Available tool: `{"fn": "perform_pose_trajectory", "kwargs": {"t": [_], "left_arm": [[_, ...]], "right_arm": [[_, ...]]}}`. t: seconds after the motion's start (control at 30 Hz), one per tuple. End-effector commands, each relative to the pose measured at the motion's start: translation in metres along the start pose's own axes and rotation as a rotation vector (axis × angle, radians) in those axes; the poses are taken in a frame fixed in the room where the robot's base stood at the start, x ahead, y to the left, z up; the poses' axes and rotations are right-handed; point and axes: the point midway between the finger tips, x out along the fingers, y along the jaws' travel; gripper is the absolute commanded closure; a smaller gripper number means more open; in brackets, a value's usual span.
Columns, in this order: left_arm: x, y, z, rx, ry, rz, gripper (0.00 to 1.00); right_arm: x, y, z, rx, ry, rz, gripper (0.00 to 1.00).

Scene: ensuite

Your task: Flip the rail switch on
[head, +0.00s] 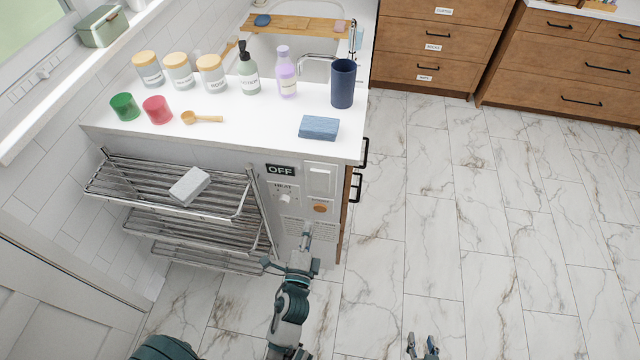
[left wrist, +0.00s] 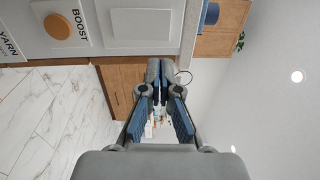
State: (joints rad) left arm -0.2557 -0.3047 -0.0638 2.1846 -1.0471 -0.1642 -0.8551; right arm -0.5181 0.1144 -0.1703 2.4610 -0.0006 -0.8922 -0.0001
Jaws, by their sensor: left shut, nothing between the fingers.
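The control panel (head: 295,225) is on the end face of the white-topped cabinet, right of the chrome towel rail (head: 190,190). A black display reading OFF (head: 280,170) is at its top. A large white rocker switch (head: 321,180) is at upper right, above a round orange button (head: 320,208); a small white knob (head: 285,198) is to the left. In the left wrist view the rocker plate (left wrist: 140,25) and orange button (left wrist: 56,25), labelled BOOST, appear sideways. My left gripper (head: 306,232) is shut and empty, below the orange button; contact cannot be told. My right gripper (head: 422,345) is open and empty, low over the floor.
Jars, bottles, cups and a folded blue cloth (head: 319,128) stand or lie on the counter (head: 240,120). Black handles (head: 361,165) stick out at the cabinet's right edge. The marble floor (head: 450,220) to the right is clear.

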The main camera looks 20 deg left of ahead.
Motion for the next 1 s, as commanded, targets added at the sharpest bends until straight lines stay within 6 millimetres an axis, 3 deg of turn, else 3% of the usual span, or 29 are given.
{"fn": "perform_pose_trajectory", "kwargs": {"t": [0.27, 0.43, 0.7, 1.0], "left_arm": [[0.001, -0.001, 0.0, -0.001, 0.0, 0.0, 1.0], [0.012, -0.002, -0.001, -0.001, 0.002, -0.003, 1.0], [0.066, -0.001, -0.001, -0.001, 0.002, -0.003, 1.0], [0.121, 0.001, 0.0, -0.003, 0.0, 0.001, 1.0]], "right_arm": [[0.0, 0.0, -0.001, 0.0, 0.0, 0.0, 0.6], [-0.002, 0.001, 0.002, 0.0, -0.018, 0.002, 0.6], [-0.004, 0.003, 0.011, 0.0, -0.068, 0.006, 0.6], [-0.001, 0.002, 0.007, 0.001, -0.032, 0.005, 0.6]]}}
